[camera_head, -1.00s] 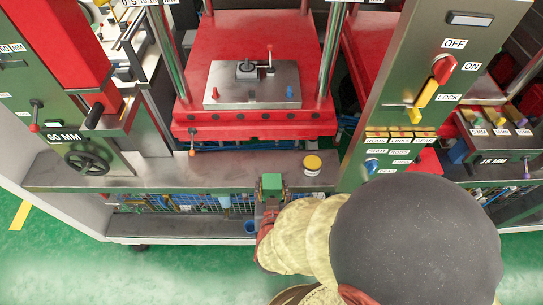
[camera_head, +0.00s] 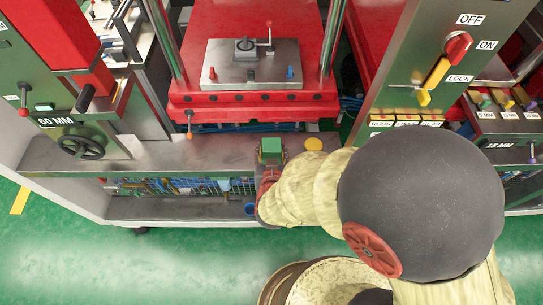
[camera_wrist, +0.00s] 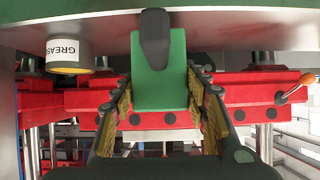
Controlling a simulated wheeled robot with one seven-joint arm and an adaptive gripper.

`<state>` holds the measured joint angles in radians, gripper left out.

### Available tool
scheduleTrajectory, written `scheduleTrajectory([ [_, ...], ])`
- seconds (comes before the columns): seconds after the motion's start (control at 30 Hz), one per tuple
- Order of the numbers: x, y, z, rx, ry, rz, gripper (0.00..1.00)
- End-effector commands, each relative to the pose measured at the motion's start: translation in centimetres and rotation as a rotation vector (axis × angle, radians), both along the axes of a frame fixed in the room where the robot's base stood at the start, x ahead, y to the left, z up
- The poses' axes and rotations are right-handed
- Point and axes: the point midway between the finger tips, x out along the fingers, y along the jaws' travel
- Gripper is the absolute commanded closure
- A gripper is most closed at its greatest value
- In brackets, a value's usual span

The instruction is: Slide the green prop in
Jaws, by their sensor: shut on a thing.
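The green prop (camera_head: 271,148) is a green block held upright in my gripper (camera_head: 270,165), above the grey front ledge (camera_head: 190,153) and just in front of the red press bed (camera_head: 255,112). In the wrist view the prop (camera_wrist: 160,85) sits between the two fingers of my gripper (camera_wrist: 160,105), which is shut on it. A dark grey piece (camera_wrist: 154,38) shows against its upper part. The red bed (camera_wrist: 240,95) lies beyond it. The space under the bed is mostly hidden in the head view. I cannot tell whether the prop touches the ledge or the bed.
A grease can with a yellow lid (camera_head: 313,144) stands on the ledge close to the right of the prop; it also shows in the wrist view (camera_wrist: 69,55). A lever with an orange knob (camera_head: 189,136) hangs at the bed's left front. The ledge left of the prop is clear.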

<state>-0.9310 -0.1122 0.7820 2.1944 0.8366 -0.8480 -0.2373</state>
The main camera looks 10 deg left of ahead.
Motion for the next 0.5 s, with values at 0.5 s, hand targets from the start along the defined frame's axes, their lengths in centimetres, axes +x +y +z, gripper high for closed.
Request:
scheduleTrajectory([
  [0.5, 3.5, 0.9, 0.0, 0.003, -0.003, -0.001, 1.0],
])
